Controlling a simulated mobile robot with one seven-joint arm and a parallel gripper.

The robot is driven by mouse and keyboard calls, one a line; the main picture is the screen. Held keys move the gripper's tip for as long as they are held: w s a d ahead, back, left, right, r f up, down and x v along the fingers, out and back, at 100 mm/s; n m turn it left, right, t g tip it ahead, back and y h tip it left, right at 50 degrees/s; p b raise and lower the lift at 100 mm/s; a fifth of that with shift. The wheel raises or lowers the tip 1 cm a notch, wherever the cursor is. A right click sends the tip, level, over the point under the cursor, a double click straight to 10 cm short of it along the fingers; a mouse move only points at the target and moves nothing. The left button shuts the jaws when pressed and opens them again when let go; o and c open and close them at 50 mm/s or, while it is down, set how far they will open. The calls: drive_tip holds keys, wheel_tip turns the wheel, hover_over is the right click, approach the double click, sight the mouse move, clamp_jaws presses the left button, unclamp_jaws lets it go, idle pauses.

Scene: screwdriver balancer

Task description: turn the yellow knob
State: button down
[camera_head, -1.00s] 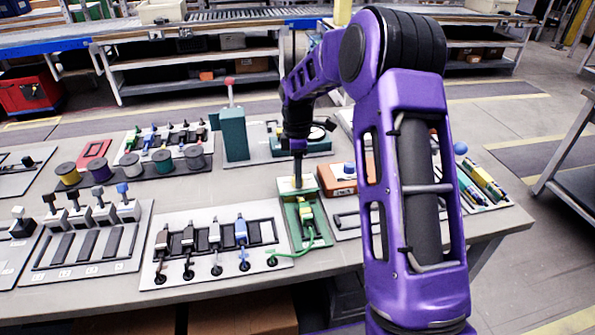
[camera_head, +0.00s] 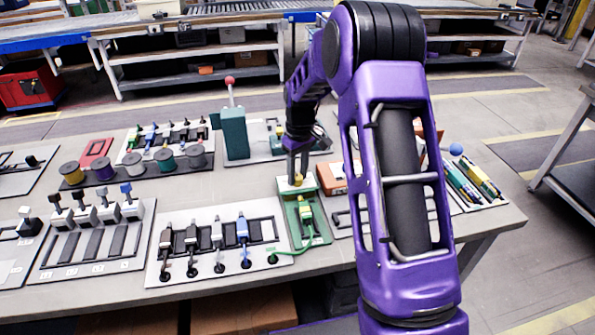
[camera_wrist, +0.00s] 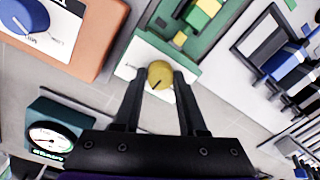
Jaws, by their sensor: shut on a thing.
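The yellow knob (camera_wrist: 160,74) is round with a dark pointer line and sits on a white panel (camera_wrist: 133,68) at the end of a green board (camera_wrist: 203,45). In the wrist view my gripper (camera_wrist: 163,77) points at the knob, with one dark finger on each side of it, shut on it. In the head view my gripper (camera_head: 297,178) reaches down onto the knob (camera_head: 298,181), and the fingers partly cover it. The green board (camera_head: 318,232) carries a yellow connector and a green cable.
An orange box with a blue knob (camera_wrist: 25,14) stands beside the panel. A board with several plugs (camera_head: 208,240) lies left of the green board. A tall teal block with a red-topped lever (camera_head: 234,132) stands behind.

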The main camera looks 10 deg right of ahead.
sight(301, 177)
drive_tip(key=m, duration=0.5)
drive_tip(key=shift+m+p, duration=0.3)
drive_tip(key=shift+p, duration=0.05)
drive_tip(key=m, duration=0.5)
drive_tip(key=shift+p, duration=0.35)
drive_tip(key=shift+m+t, duration=0.3)
drive_tip(key=shift+c, duration=2.3)
unclamp_jaws()
wheel_tip(301, 177, up, 17)
drive_tip(key=p, duration=0.1)
drive_tip(key=shift+s+d+r+p, duration=0.2)
drive_tip(key=shift+s+d+p, duration=0.1)
drive_tip(key=shift+d, duration=0.1)
